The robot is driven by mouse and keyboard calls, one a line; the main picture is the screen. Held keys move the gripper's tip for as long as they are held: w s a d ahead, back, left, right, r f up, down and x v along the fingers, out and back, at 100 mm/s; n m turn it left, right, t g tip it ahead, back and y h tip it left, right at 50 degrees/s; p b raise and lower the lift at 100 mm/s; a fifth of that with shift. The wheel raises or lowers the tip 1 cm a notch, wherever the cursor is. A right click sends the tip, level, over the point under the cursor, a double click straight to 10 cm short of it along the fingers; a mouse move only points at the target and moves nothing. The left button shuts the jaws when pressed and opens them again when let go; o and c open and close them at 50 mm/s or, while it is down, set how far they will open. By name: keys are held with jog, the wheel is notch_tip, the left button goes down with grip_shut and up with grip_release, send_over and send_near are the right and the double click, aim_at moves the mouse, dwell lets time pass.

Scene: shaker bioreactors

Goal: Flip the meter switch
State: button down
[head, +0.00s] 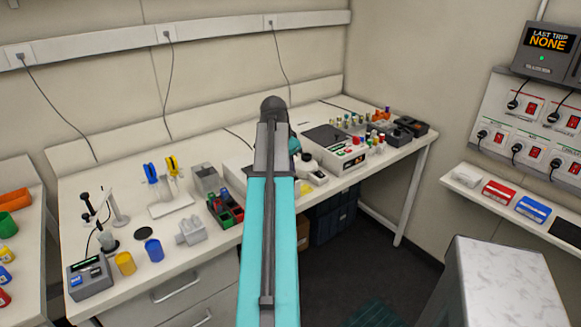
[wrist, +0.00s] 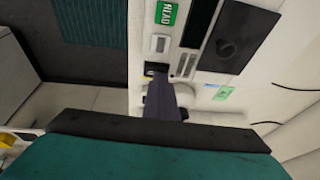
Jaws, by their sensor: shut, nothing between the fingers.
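A white bench instrument with a dark lid (head: 322,137) and a green label stands on the bench right of my arm. The wrist view shows it sideways, with a green READ label (wrist: 166,13) and a small pale switch-like part (wrist: 160,44) beside it. I cannot tell for sure that this is the meter. My gripper (wrist: 158,82) is shut and empty, its dark fingers pointing at this front edge near a small dark recess. I cannot tell whether they touch. In the head view my arm hides the gripper. Another grey box with a display (head: 90,278) stands at the bench's near left.
Coloured vials (head: 378,138) and dark boxes (head: 410,127) stand right of the instrument. A green and red rack (head: 226,207), a blue cup (head: 154,249) and a yellow cup (head: 125,263) are left of my arm. Wall sockets with red switches (head: 528,107) are at right.

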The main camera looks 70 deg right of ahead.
jog(key=shift+s+a+f, duration=0.2)
jog(key=shift+a+f, duration=0.2)
jog(key=shift+f, duration=0.2)
jog(key=shift+w+d+r+p, duration=0.1)
jog(key=shift+d+r+p, duration=0.05)
jog(key=shift+r+p, duration=0.3)
jog(key=r+p, duration=0.1)
jog(key=r, duration=0.1)
jog(key=r+p, duration=0.1)
jog(key=r, duration=0.1)
jog(key=shift+d+r, duration=0.2)
jog(key=shift+r, duration=0.1)
jog(key=w+d+b+v, duration=0.1)
jog(key=b+v, duration=0.1)
jog(key=v, duration=0.7)
jog(key=shift+w+r, duration=0.3)
jog(key=shift+w, duration=0.05)
jog(key=shift+a, duration=0.1)
